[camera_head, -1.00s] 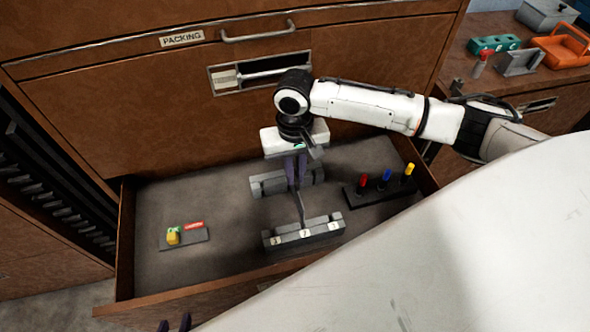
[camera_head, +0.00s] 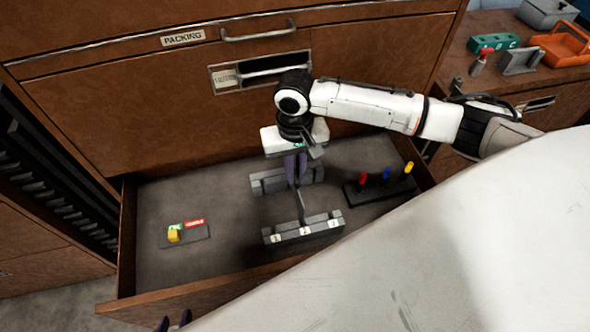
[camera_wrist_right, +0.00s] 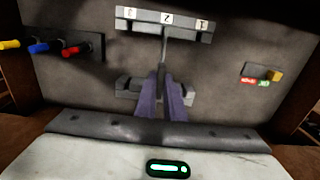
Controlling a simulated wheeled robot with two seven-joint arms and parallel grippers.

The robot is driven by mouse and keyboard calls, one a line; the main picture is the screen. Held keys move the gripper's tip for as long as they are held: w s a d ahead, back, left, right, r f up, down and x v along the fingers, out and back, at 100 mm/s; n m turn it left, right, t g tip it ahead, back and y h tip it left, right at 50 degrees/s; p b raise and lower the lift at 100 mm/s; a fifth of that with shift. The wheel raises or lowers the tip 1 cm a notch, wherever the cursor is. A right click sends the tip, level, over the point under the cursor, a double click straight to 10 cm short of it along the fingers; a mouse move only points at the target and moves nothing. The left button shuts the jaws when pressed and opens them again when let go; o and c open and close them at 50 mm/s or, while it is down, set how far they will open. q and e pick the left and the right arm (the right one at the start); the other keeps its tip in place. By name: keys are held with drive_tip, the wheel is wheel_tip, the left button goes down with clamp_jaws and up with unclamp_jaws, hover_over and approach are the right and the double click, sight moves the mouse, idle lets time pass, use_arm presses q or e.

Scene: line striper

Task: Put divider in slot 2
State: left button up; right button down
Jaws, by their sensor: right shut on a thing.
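The divider (camera_head: 300,205) is a thin grey plate between two grey slotted rails. My right gripper (camera_head: 295,178) is shut on it from above; the wrist view also shows the purple fingers (camera_wrist_right: 164,88) closed on the divider (camera_wrist_right: 164,48). The numbered rail (camera_head: 322,226) carries labels 1, 2 and 3; the divider's end meets it at label 2 (camera_wrist_right: 167,18). The other rail (camera_head: 268,182) lies under the fingers, which hide that end of the divider. How deep it sits cannot be told. My left gripper (camera_head: 173,322) shows only fingertips, apart, at the bottom edge.
The open drawer (camera_head: 150,295) also holds a black stand (camera_head: 405,188) with red, blue and yellow pegs, and a small plate (camera_head: 200,238) with a yellow knob. The cabinet front (camera_head: 130,120) rises close behind my right gripper. The drawer's left floor is mostly clear.

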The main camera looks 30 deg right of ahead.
drive_tip(key=shift+f, duration=2.4)
idle(0.8)
drive_tip(key=shift+p, duration=0.75)
drive_tip(key=shift+f, duration=0.9)
idle(0.5)
drive_tip(key=c, duration=1.8)
unclamp_jaws()
drive_tip(key=shift+o, duration=0.6)
drive_tip(key=shift+o, duration=1.1)
